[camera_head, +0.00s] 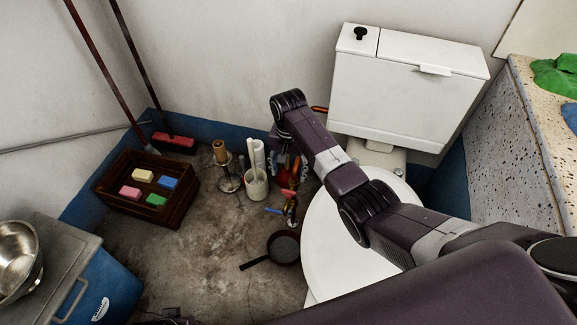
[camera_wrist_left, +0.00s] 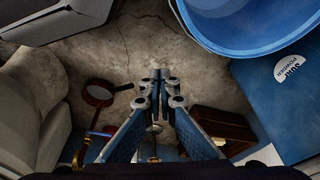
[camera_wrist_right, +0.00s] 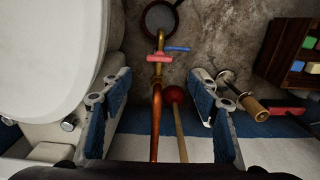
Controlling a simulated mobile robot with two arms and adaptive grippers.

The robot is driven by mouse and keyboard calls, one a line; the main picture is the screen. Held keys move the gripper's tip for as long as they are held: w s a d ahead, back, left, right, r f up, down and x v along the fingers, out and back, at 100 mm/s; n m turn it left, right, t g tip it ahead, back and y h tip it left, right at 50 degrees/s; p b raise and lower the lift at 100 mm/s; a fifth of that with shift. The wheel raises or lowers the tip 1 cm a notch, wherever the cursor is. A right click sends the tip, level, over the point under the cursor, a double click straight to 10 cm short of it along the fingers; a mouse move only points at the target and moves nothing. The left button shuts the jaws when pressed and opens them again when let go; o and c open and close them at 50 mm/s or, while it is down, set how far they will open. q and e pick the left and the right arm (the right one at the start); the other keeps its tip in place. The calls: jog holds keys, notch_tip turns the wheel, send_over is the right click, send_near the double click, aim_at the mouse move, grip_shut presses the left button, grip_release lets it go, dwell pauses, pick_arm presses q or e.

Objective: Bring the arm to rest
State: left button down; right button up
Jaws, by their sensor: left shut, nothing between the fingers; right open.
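My right arm (camera_head: 345,180) reaches in from the right over the white toilet in the head view. Its right gripper (camera_wrist_right: 160,82) points down and is largely hidden behind the wrist in the head view. In the right wrist view its fingers are wide apart. A copper pipe with a red and a blue tap handle (camera_wrist_right: 158,57) shows between and beyond them; no contact shows. My left gripper (camera_wrist_left: 160,76) is shut and empty in the left wrist view, above the concrete floor. The left arm is hardly seen in the head view.
The toilet cistern (camera_head: 405,90) and speckled stone trough (camera_head: 505,150) crowd the right. A wooden crate (camera_head: 178,210) with several coloured blocks, a white pot (camera_head: 256,188) and a dark pan (camera_head: 284,247) stand on the floor. A blue basin (camera_wrist_left: 250,25) is near the left gripper.

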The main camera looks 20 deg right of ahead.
jog(key=shift+r, duration=1.05)
